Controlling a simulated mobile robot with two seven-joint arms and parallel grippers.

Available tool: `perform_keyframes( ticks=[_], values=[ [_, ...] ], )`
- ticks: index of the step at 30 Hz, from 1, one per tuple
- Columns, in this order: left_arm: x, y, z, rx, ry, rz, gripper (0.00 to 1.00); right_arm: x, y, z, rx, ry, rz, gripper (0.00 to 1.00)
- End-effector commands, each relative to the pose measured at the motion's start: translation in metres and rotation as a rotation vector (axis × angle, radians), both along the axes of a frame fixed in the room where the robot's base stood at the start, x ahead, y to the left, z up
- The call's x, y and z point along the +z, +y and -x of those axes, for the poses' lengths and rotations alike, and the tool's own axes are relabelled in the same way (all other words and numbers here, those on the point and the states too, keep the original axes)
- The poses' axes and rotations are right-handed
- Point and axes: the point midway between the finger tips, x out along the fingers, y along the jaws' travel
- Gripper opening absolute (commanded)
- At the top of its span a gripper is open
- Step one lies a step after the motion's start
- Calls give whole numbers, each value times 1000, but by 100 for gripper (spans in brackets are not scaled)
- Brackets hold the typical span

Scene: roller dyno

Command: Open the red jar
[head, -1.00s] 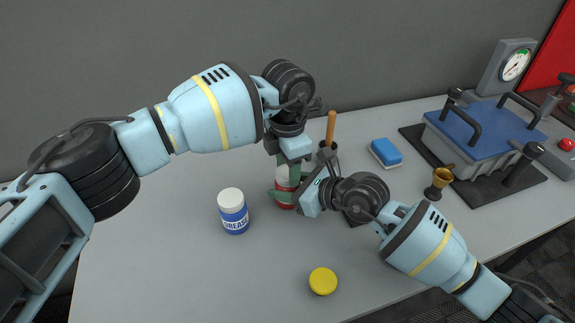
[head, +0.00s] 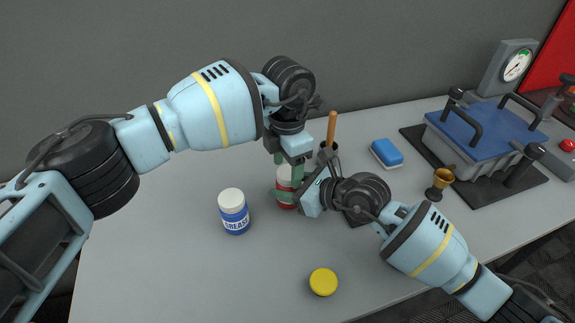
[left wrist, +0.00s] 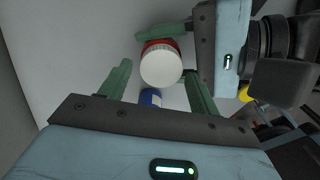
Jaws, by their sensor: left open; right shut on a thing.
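My right gripper (head: 289,195) is shut on the jar's body from the right. My left gripper (head: 288,164) points down from above, its green fingers open around the lid. In the left wrist view the round white lid (left wrist: 160,66) lies between the open left fingers, with gaps on both sides. A strip of the red jar (left wrist: 158,43) shows behind it. The fingers hide parts of the jar in the head view.
A blue grease jar with a white lid (head: 234,211) stands close to the left. A yellow disc (head: 323,281) lies in front. Behind are a holder with a wooden handle (head: 331,128) and a blue sponge (head: 386,153).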

Motion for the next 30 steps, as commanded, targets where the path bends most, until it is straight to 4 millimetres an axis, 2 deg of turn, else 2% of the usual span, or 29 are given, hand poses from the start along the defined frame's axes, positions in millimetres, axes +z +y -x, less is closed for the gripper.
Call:
perform_keyframes(
  ticks=[1, 7, 17, 23, 30],
  values=[
    [10, -5, 1, -8, -2, 12, 68, -1, 0, 0, 0, 2, 3, 0],
    [35, -4, 1, -6, -4, 11, 68, -2, 1, 1, 2, 3, 3, 0],
    [40, -3, 0, -30, -2, 9, 66, -2, 1, 1, 3, 3, 2, 0],
    [45, -3, 0, -230, -4, 8, 66, -2, 1, 1, 3, 3, 2, 0],
    [55, -3, 0, -623, -2, 8, 66, -1, 1, 1, 3, 3, 2, 0]
  ],
)
